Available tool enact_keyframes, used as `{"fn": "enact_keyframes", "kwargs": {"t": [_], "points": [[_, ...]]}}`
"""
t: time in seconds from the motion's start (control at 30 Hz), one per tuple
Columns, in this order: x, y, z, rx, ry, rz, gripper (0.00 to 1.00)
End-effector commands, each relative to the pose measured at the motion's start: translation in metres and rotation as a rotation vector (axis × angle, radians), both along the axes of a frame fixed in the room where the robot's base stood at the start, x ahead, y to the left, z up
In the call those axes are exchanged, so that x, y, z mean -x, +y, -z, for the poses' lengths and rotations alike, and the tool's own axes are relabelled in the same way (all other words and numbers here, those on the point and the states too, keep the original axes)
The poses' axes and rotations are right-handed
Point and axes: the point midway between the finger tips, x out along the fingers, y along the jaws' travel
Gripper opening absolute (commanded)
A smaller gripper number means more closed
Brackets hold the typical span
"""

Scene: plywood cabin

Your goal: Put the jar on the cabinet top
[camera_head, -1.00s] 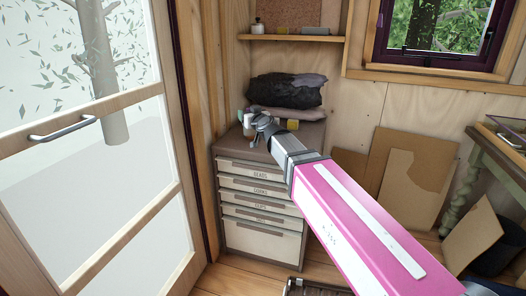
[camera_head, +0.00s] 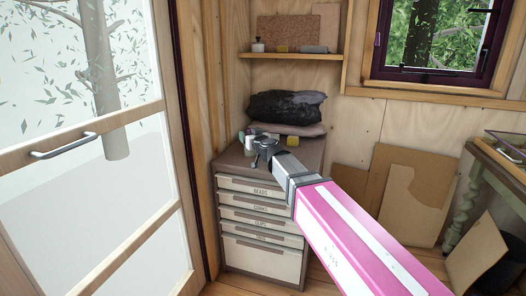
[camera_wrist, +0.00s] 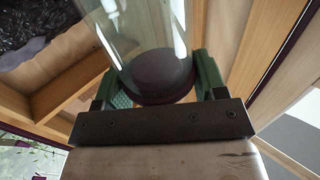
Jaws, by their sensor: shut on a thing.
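My gripper (camera_wrist: 163,76) has green fingers on both sides of a clear glass jar (camera_wrist: 137,30) and is shut on it. The jar's dark, round end (camera_wrist: 163,70) lies between the fingers. In the head view my gripper (camera_head: 264,144) is over the left part of the brown cabinet top (camera_head: 234,161), partly hidden behind its own wrist. The jar cannot be made out clearly there. I cannot tell whether it touches the top. The cabinet has labelled pale drawers (camera_head: 262,245).
A dark bundle (camera_head: 285,106) on a folded cushion (camera_head: 290,129) and a small yellow block (camera_head: 292,141) are at the back of the cabinet top. A wooden shelf (camera_head: 290,56) is above. A glazed door (camera_head: 85,215) is at left. Boards (camera_head: 410,195) lean at right.

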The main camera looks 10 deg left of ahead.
Motion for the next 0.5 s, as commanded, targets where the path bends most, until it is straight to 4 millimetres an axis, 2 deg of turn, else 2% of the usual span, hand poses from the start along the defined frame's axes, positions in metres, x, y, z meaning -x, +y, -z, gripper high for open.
{"fn": "enact_keyframes", "kwargs": {"t": [0.3, 0.5], "points": [[-0.052, -0.026, 0.034, 0.000, 0.001, 0.002, 0.27], [-0.070, -0.036, 0.047, 0.000, 0.000, 0.001, 0.27]]}}
